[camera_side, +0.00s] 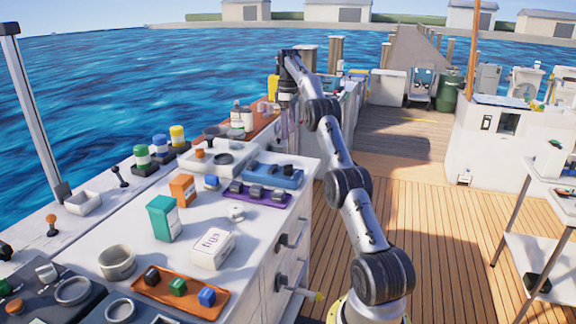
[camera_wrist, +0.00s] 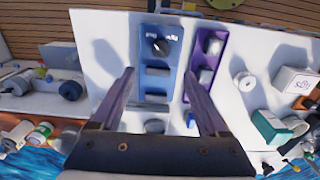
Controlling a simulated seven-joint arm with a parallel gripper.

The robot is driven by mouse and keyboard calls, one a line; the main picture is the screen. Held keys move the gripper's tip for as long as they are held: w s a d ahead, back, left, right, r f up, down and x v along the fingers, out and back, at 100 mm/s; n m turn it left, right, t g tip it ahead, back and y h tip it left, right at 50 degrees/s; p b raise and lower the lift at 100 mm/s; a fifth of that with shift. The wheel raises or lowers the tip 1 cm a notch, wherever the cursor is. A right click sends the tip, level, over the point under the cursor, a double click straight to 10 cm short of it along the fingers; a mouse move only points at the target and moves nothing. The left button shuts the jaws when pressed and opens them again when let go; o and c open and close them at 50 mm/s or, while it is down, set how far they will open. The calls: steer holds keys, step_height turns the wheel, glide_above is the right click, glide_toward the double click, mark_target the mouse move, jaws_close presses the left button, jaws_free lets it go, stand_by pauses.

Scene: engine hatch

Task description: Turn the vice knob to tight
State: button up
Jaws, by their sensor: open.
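A blue panel (camera_wrist: 152,105) lies on the white counter in the wrist view, with a dark round knob (camera_wrist: 158,46) at its far end. Small white lettering flanks the knob, too small to read; I cannot tell for sure that it is the vice knob. In the side view the blue panel (camera_side: 262,174) is at the counter's back right, with the dark knob (camera_side: 288,169) on it. My gripper (camera_wrist: 161,74) is open and empty above the panel, its fingers to either side of it, apart from the knob.
A purple tray (camera_wrist: 208,67) with dark blocks lies beside the blue panel. A white box (camera_side: 212,249), a teal box (camera_side: 162,218), an orange box (camera_side: 183,189) and an orange tray (camera_side: 160,283) stand nearer on the counter. Free deck (camera_side: 310,265) lies right of the counter.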

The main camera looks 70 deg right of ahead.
mark_target(288, 169)
step_height(288, 169, down, 14)
steer(key=shift+r, duration=0.2)
stand_by(0.5)
jaws_close()
stand_by(0.4)
